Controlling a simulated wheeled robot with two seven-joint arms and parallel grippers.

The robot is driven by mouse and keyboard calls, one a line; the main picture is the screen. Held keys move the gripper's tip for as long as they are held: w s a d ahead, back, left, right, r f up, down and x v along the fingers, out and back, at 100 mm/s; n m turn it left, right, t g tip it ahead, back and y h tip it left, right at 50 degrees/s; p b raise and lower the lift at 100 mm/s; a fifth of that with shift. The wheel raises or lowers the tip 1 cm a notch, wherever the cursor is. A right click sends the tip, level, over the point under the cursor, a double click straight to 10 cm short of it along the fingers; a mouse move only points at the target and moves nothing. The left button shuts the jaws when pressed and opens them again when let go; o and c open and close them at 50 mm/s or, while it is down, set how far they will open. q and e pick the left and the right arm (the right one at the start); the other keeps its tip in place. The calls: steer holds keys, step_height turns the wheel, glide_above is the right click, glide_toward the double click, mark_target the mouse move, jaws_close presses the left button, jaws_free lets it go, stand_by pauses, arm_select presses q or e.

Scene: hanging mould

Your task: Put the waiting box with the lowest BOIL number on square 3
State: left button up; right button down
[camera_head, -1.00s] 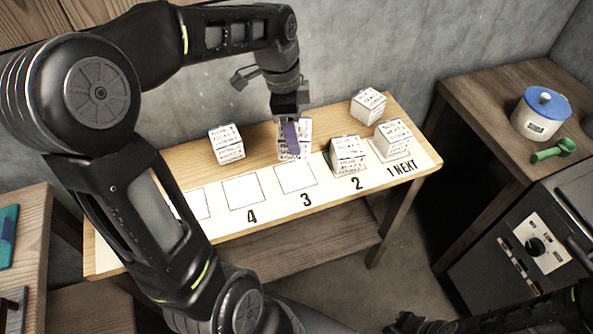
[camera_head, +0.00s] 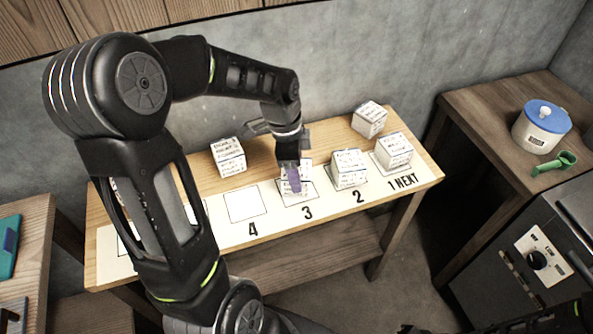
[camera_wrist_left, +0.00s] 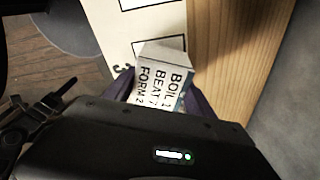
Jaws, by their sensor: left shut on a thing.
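My left gripper (camera_head: 291,178) is shut on a white printed box (camera_head: 296,188), at square 3 (camera_head: 314,195). I cannot tell whether the box touches the board. In the left wrist view the held box (camera_wrist_left: 160,82) shows BOIL 1, BEAT 7 and FORM 2; digits past the edge may be hidden. Two similar boxes wait behind the strip: one at the left (camera_head: 228,157) and one at the back right (camera_head: 369,119). A box stands on square 2 (camera_head: 348,169) and another on square 1 (camera_head: 393,151). Their print is too small to read.
Square 4 (camera_head: 245,204) is empty. My left arm hides much of the strip's left end. A side table (camera_head: 480,110) at right holds a blue-lidded pot (camera_head: 541,127) and a green scoop (camera_head: 554,163). A grey wall stands behind the bench.

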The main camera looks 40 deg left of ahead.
arm_select(q)
steer(key=shift+f, duration=0.5)
steer(key=shift+f, duration=0.1)
steer(key=o, duration=1.6)
steer(key=shift+c, duration=0.2)
steer(key=r, duration=0.4)
steer(key=a+r, duration=0.1)
steer(key=r, duration=0.3)
steer(key=s+r, duration=0.1)
steer(key=r, duration=0.3)
steer(key=shift+a, duration=0.3)
